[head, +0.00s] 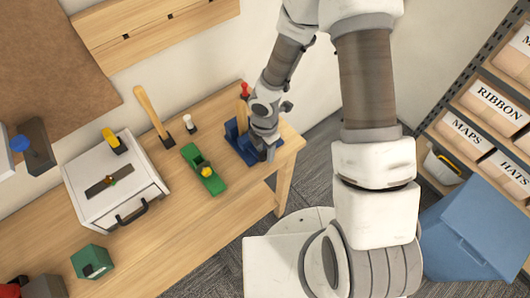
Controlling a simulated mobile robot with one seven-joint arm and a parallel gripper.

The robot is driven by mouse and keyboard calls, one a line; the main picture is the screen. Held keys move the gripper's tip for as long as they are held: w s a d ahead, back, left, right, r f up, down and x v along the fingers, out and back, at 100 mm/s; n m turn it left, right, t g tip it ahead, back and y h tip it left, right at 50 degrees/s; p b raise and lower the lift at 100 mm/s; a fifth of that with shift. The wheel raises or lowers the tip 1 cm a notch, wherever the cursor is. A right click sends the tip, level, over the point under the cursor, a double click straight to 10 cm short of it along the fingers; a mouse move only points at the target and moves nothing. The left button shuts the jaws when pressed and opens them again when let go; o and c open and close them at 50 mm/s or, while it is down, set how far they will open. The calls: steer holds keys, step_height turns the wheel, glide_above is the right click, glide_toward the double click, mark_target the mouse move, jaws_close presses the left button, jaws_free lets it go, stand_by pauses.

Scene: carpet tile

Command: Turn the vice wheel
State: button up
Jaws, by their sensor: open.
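A blue vice (232,138) stands near the right end of the wooden workbench. My gripper (267,153) reaches down over the vice's right side, with its fingers low and close to it. My gripper and wrist cover part of the vice, and I cannot make out its wheel. The fingers are open, but whether they touch the vice or sit around any part of it is too small to tell.
The workbench (170,240) carries a green tool (203,168) with a yellow knob, a white box (115,180) with a black handle, and a green block (92,262). A red-topped item (245,90) stands behind the vice. Shelves (470,130) and a blue bin (470,235) are at the right.

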steer(key=shift+f, duration=0.55)
jaws_close()
steer(key=shift+f+b, duration=0.2)
steer(key=shift+b, duration=0.7)
steer(key=shift+a+f+t+h+b, duration=0.15)
steer(key=shift+t+h+b, duration=0.3)
steer(key=shift+b, duration=0.7)
steer(key=h+b, duration=0.1)
steer(key=b, duration=0.3)
steer(key=shift+s+a+f+t+b, duration=0.1)
steer(key=shift+t+b, duration=0.2)
steer(key=shift+t, duration=0.05)
steer(key=h+b, duration=0.1)
steer(key=b, duration=0.2)
steer(key=t+h+b, duration=0.1)
steer(key=b, duration=0.2)
steer(key=shift+s+a+t+h, duration=0.15)
steer(key=shift+a+t+h, duration=0.05)
steer(key=shift+t+h, duration=0.15)
steer(key=t+h+b, duration=0.1)
steer(key=b, duration=0.2)
steer(key=shift+s+h, duration=0.1)
steer(key=shift+h, duration=0.3)
